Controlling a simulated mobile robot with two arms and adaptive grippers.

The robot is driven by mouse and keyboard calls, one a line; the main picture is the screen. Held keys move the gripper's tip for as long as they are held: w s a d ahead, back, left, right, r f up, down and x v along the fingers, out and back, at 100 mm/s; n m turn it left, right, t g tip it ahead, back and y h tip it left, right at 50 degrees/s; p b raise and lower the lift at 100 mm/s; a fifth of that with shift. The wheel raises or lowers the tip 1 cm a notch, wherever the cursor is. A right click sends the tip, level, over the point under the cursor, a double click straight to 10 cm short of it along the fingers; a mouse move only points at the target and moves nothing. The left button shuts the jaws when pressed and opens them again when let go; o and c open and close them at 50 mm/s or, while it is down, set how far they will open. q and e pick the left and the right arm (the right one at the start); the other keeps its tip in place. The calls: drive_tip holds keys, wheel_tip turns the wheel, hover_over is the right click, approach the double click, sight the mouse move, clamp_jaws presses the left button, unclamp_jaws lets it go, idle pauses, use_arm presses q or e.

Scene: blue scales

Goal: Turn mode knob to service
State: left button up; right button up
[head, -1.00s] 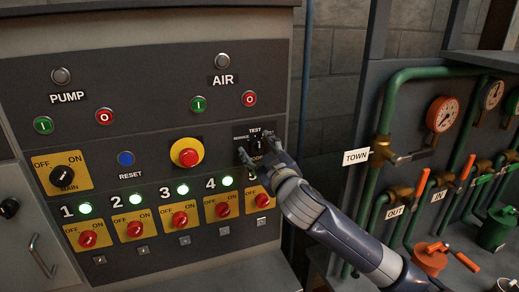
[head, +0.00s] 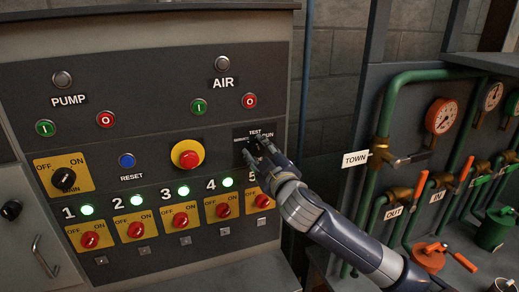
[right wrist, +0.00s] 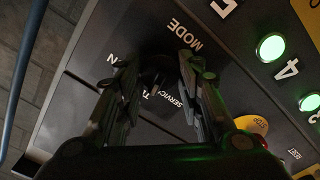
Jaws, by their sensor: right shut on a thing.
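The mode plate (head: 268,131) is at the right of the dark panel, with TEST at its top, SERVICE at its left and RUN at its right. My right gripper (head: 257,149) reaches it from the lower right and is shut on the mode knob. In the head view the fingers mostly cover the knob. In the right wrist view the black mode knob (right wrist: 155,68) sits in shadow between the two fingertips, with the MODE and SERVICE (right wrist: 177,104) lettering beside it. Which way its pointer faces I cannot tell. My left gripper is not in view.
A red stop button on yellow (head: 187,154) is left of the mode plate. Red switches (head: 223,210) with lit green lamps (head: 183,190) run below. A black main knob (head: 63,180) is at far left. Green pipes (head: 384,105) and gauges stand to the right.

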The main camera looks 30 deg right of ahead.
drive_tip(key=n+p, duration=0.2)
drive_tip(key=n, duration=0.2)
drive_tip(key=shift+f+n+p, duration=0.1)
drive_tip(key=shift+n+p, duration=0.45)
drive_tip(key=shift+n, duration=1.05)
drive_tip(key=o, duration=1.1)
drive_tip(key=shift+c, duration=0.2)
drive_tip(key=shift+a, duration=0.1)
drive_tip(key=v, duration=1.2)
drive_tip(key=shift+f, duration=0.1)
